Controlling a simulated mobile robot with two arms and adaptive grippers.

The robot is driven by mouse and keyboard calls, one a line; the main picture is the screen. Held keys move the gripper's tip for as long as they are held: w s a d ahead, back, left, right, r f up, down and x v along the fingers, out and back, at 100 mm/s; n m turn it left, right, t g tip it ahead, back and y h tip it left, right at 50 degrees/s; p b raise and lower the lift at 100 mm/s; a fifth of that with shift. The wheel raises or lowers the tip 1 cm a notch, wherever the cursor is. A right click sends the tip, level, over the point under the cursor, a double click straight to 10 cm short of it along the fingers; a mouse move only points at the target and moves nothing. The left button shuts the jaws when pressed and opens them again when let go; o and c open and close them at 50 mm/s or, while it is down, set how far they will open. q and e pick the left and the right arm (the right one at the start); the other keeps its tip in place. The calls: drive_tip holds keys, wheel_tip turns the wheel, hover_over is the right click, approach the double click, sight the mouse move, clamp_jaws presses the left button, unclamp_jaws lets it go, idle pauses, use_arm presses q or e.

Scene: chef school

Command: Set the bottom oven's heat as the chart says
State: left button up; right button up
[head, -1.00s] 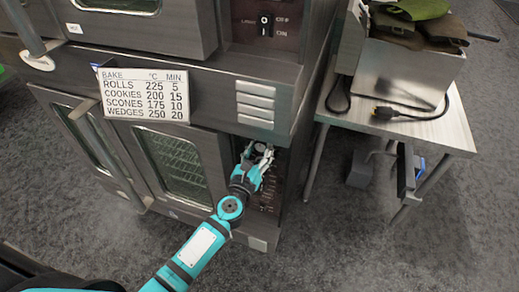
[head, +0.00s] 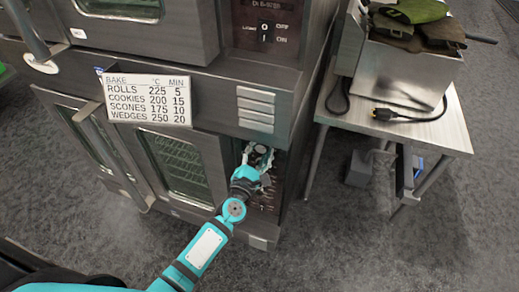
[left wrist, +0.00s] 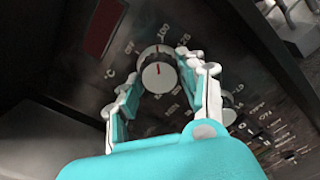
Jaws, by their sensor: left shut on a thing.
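The chart (head: 148,100) on the oven front reads rolls 225 °C, 5 min; cookies 200, 15; scones 175, 10; wedges 250, 20. The bottom oven (head: 180,165) has a glass door and a dark control panel at its right. My left gripper (head: 257,160) is at the top of that panel, shut on the round heat knob (left wrist: 158,77), with a finger on each side. The knob shows in the left wrist view with a red mark near its top, inside a numbered scale. My right gripper is not in view.
The upper oven (head: 150,35) has its own panel with an off/on switch (head: 265,32). A side table (head: 440,125) at the right bears a metal box (head: 410,80) with cloths and a cable. Another knob (left wrist: 226,115) sits lower on the bottom panel. Floor in front is clear.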

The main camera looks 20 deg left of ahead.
use_arm(q)
drive_tip(key=m+p, duration=0.1)
drive_tip(key=m, duration=0.4)
drive_tip(key=shift+r+m, duration=0.1)
drive_tip(key=shift+m, duration=0.2)
drive_tip(key=m+p, duration=0.2)
drive_tip(key=m, duration=0.3)
drive_tip(key=m+p, duration=0.2)
drive_tip(key=m, duration=0.3)
drive_tip(key=shift+m, duration=0.4)
drive_tip(key=m+p, duration=0.1)
drive_tip(key=m, duration=0.3)
drive_tip(key=shift+m, duration=0.3)
drive_tip(key=m+p, duration=0.1)
drive_tip(key=m, duration=0.8)
drive_tip(key=shift+d+p, duration=0.1)
drive_tip(key=shift+p, duration=0.2)
drive_tip(key=m, duration=0.4)
drive_tip(key=m+b, duration=0.1)
drive_tip(key=m, duration=0.4)
drive_tip(key=shift+m, duration=0.3)
